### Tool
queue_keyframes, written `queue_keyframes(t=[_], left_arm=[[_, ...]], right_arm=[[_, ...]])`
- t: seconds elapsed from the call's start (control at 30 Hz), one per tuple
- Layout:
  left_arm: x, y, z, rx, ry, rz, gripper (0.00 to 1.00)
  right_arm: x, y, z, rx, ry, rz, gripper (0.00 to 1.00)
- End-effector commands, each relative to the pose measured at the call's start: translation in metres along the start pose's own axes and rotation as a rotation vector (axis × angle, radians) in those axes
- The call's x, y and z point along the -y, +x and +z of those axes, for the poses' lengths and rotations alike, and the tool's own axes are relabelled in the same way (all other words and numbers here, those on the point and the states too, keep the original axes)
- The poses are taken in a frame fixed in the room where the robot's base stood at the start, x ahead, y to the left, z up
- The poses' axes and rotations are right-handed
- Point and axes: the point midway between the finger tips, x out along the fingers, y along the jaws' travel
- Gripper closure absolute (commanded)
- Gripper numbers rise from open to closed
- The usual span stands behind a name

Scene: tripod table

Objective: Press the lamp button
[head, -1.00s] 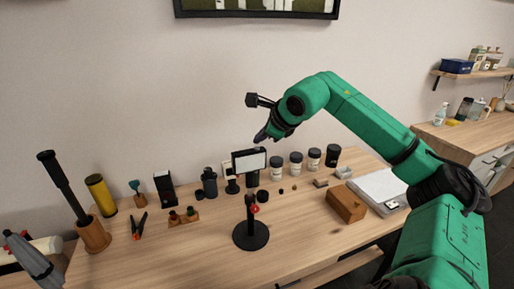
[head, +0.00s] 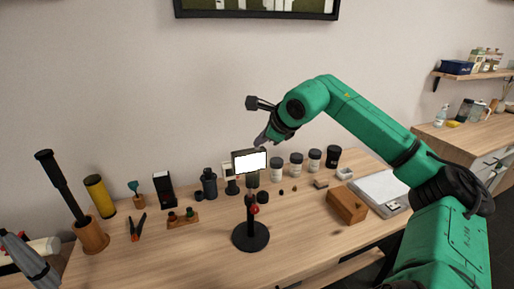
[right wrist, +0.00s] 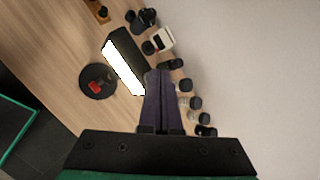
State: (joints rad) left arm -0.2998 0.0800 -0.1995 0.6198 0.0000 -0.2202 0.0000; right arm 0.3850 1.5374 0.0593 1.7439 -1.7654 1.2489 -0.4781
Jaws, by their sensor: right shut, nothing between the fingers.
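The lamp stands upright on the table, with a round black base (head: 250,237), a thin post and a bright white panel (head: 249,163) in a black frame. A small red part (head: 255,209) sits on the post; it also shows above the base in the right wrist view (right wrist: 97,87). My right gripper (head: 261,145) is shut and empty, its tips at the top edge of the lamp head. In the right wrist view the closed fingers (right wrist: 158,72) reach beside the black lamp head; contact cannot be told. My left gripper (head: 30,262) shows partly at the lower left.
Several dark-lidded jars (head: 296,165) stand behind the lamp to the right. A wooden block (head: 347,205) and a white device (head: 383,190) lie further right. A yellow cylinder (head: 100,196) and a wooden holder (head: 91,235) stand at left. The table front is clear.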

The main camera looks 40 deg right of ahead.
Motion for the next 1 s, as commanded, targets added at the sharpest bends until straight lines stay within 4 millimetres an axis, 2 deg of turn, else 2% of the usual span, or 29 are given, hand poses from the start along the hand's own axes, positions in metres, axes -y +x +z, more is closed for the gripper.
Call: queue_keyframes(t=[0.2, 0.5, 1.0], left_arm=[[0.0, -0.013, -0.001, 0.0, 0.0, 0.0, 0.34], [0.0, -0.014, -0.001, 0.0, 0.0, 0.0, 0.34], [0.001, -0.074, -0.007, 0.0, 0.001, 0.001, 0.34]], right_arm=[[0.007, -0.009, 0.006, -0.001, 0.0, 0.001, 1.0], [0.007, -0.01, 0.007, -0.001, 0.0, 0.001, 1.0], [0.038, -0.052, 0.038, 0.0, 0.0, 0.0, 1.0]])
